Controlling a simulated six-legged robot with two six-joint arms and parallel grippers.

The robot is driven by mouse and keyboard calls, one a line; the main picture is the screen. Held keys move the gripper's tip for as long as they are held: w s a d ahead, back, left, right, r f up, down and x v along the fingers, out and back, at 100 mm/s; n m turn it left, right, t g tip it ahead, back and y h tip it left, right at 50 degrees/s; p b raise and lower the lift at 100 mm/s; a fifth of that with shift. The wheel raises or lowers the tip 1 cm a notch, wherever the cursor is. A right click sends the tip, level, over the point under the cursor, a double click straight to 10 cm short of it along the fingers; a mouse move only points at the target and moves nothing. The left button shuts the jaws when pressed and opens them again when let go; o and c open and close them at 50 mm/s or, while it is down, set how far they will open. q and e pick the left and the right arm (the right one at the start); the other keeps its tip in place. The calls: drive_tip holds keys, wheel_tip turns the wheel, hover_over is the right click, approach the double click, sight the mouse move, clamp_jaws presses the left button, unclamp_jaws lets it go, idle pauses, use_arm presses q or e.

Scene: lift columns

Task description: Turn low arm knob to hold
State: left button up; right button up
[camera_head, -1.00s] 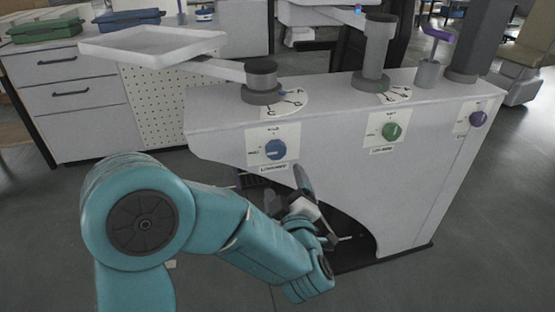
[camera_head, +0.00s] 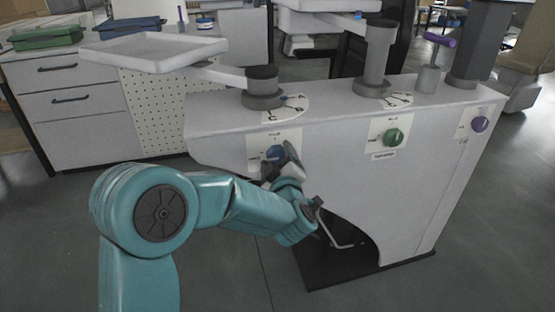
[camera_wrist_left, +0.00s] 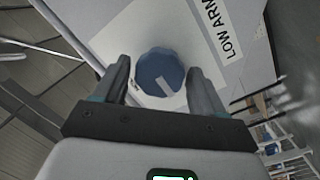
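The low arm knob is a blue round knob (camera_head: 274,153) with a pale pointer bar, on a white label plate (camera_head: 255,140) on the front of the light grey cabinet. My left gripper (camera_head: 281,164) is right in front of it and partly hides it. In the left wrist view the blue knob (camera_wrist_left: 160,72) lies between and beyond the two open fingers of my left gripper (camera_wrist_left: 160,85). The text "LOW ARM" reads beside it. Contact with the knob cannot be made out. My right gripper is not in view.
A green knob (camera_head: 393,137) and a purple knob (camera_head: 480,124) sit further right on the cabinet (camera_head: 330,142). A low arm with a white tray (camera_head: 150,50) extends left above the cabinet. A dark opening with a bent metal rod (camera_head: 335,235) lies below my left arm.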

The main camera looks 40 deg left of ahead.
use_arm(q)
drive_tip(key=c, duration=0.7)
drive_tip(key=shift+r+m+p, duration=0.2)
drive_tip(key=shift+m+p, duration=0.7)
drive_tip(key=shift+p, duration=0.1)
drive_tip(key=m+g+p, duration=0.1)
drive_tip(key=m+p, duration=0.9)
drive_tip(key=p, duration=0.1)
drive_tip(key=shift+d+r+m+g, duration=0.15)
drive_tip(key=shift+m+g, duration=0.25)
drive_tip(key=shift+w+m+p, duration=0.1)
drive_tip(key=shift+m+p, duration=1)
drive_tip(key=shift+p, duration=0.05)
drive_tip(key=shift+f+m+g+p, duration=0.2)
drive_tip(key=shift+m+g+p, duration=0.1)
drive_tip(key=shift+m+p, duration=0.55)
drive_tip(key=shift+m, duration=0.25)
drive_tip(key=shift+f, duration=0.1)
